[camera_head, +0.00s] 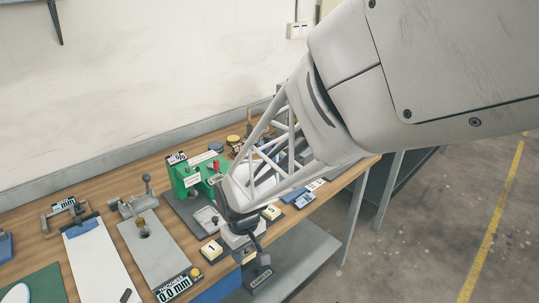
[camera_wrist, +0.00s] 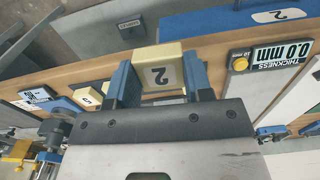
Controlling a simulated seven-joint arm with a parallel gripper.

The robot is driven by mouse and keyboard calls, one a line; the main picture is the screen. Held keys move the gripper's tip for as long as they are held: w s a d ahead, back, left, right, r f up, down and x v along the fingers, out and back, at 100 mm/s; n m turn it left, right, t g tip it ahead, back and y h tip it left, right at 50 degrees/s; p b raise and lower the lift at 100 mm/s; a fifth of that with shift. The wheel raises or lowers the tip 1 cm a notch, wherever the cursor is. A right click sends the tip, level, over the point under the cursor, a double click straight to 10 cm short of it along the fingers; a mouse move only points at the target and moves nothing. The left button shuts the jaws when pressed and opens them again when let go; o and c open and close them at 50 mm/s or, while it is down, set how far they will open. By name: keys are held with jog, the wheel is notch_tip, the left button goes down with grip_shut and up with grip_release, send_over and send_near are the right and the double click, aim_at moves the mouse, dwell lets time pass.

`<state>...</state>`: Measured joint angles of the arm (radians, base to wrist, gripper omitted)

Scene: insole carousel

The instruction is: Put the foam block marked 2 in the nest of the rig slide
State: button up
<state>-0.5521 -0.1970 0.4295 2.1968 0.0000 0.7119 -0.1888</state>
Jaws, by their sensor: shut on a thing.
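The foam block marked 2 (camera_wrist: 162,75) is cream-coloured and sits between the two blue fingers of my gripper (camera_wrist: 160,72) in the wrist view. The fingers are shut on its sides, and its number looks upside down there. My wrist partly hides this area.
Below the edge are a blue panel with a 2 label (camera_wrist: 272,16) and a grey shelf.

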send_near(208, 216)
jog(key=shift+n, duration=0.3)
jog(key=shift+f, duration=0.3)
jog(key=shift+f, duration=2.7)
jog(key=shift+f, duration=0.6)
jog(key=o, duration=0.9)
jog(key=shift+o, duration=0.2)
jog(key=shift+r, duration=0.15)
notch_tip(208, 216, up, 8)
jog(key=shift+f, duration=0.25)
